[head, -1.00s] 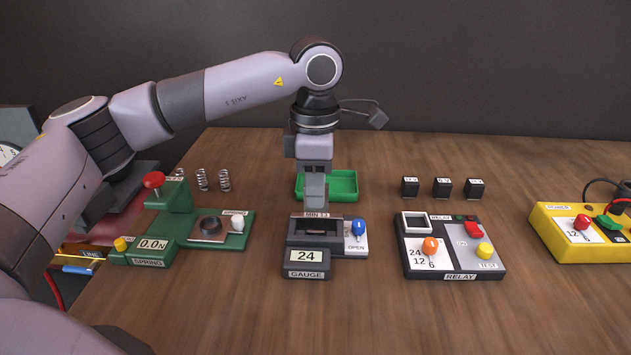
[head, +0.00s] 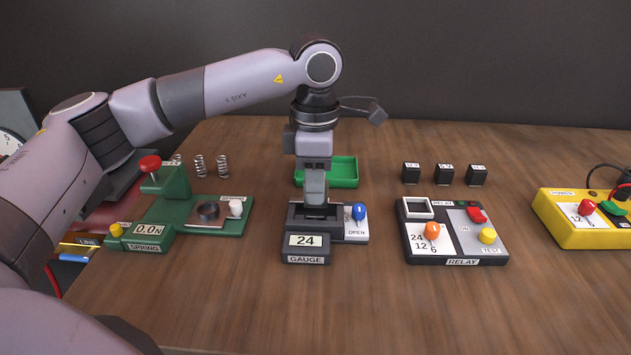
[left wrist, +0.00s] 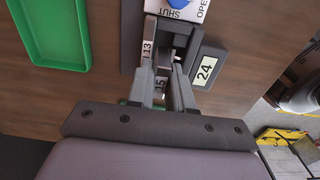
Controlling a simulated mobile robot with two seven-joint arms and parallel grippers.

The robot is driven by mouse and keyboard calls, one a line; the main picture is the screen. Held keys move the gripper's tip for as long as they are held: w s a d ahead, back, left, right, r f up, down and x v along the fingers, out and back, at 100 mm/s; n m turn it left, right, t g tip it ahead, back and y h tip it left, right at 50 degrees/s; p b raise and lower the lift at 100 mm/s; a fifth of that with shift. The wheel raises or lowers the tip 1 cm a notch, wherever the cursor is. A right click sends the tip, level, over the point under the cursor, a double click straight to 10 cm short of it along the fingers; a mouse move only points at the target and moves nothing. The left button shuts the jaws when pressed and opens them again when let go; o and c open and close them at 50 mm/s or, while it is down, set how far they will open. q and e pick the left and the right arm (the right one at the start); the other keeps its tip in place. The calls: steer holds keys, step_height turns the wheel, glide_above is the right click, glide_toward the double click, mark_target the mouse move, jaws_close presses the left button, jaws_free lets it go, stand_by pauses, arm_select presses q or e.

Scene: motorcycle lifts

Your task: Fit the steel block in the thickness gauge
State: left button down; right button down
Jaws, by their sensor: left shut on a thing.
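The thickness gauge (head: 306,259) is a dark box with a display reading 24, a slot at its top and a blue lever (head: 359,212) on a plate marked OPEN. My left gripper (head: 317,203) points straight down into the slot area. The gauge display (left wrist: 205,70) also shows in the left wrist view. My right gripper is out of view.
A green tray (head: 352,183) lies behind the gauge. A green spring tester (head: 170,215) stands left, with several springs behind. A relay tester (head: 455,250) stands right, with three black blocks behind it. A yellow power box (head: 575,232) is far right. The front of the table is clear.

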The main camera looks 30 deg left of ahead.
arm_select(q)
steer(key=shift+f+b, duration=0.65)
steer(key=shift+f, duration=0.3)
steer(key=c, duration=0.5)
jaws_free()
steer(key=shift+r+p, duration=2.85)
steer(key=shift+r, duration=1.2)
steer(key=shift+f, duration=0.1)
